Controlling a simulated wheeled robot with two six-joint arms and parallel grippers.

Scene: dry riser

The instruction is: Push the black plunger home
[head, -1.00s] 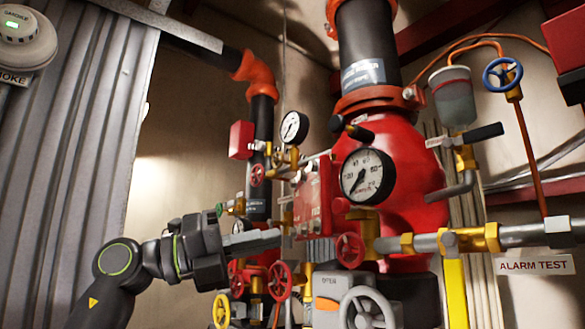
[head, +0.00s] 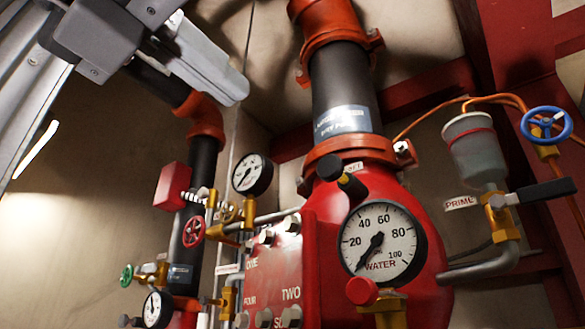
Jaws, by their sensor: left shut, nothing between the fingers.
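The black plunger (head: 331,168) sticks out from the top front of the red valve body (head: 405,200), above the large water gauge. It has a black knob and a yellowish part at its lower right end. A small label sits just behind it, only partly readable. My left gripper (head: 232,88) is at the top left, its grey fingers shut and empty and pointing down to the right. In the picture it is up and left of the plunger, clearly apart from it. My right gripper is not in view.
The water gauge (head: 382,243) and a red knob (head: 362,291) are below the plunger. A smaller gauge (head: 252,174), a red box (head: 171,186) and a black pipe (head: 190,220) are at left. A black lever (head: 542,192) and blue handwheel (head: 546,123) are at right.

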